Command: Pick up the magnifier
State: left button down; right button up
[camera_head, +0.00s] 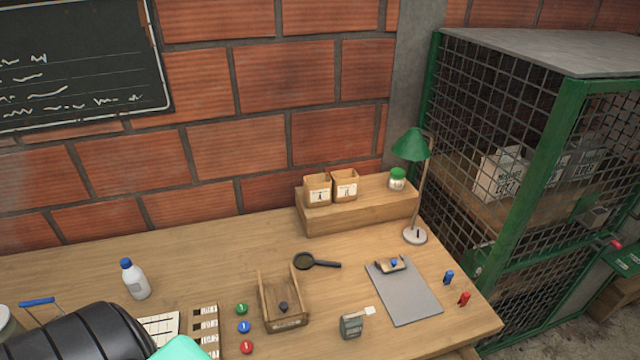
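The magnifier (304,261) lies flat on the wooden workbench (220,255), near the middle of the bench. It has a dark round rim and a dark handle (327,264) pointing right. Nothing covers it, and the wood around it is bare. Neither of my grippers shows in the head view.
A wooden tray (267,310) stands in front of the magnifier, and a clipboard (405,292) lies to its right. Behind are a wooden riser (345,216) with small boxes and a green lamp (410,146). A white bottle (133,281) stands left; the bench between is clear.

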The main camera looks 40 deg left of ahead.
aim_at(304, 261)
jog(key=u, duration=1.2)
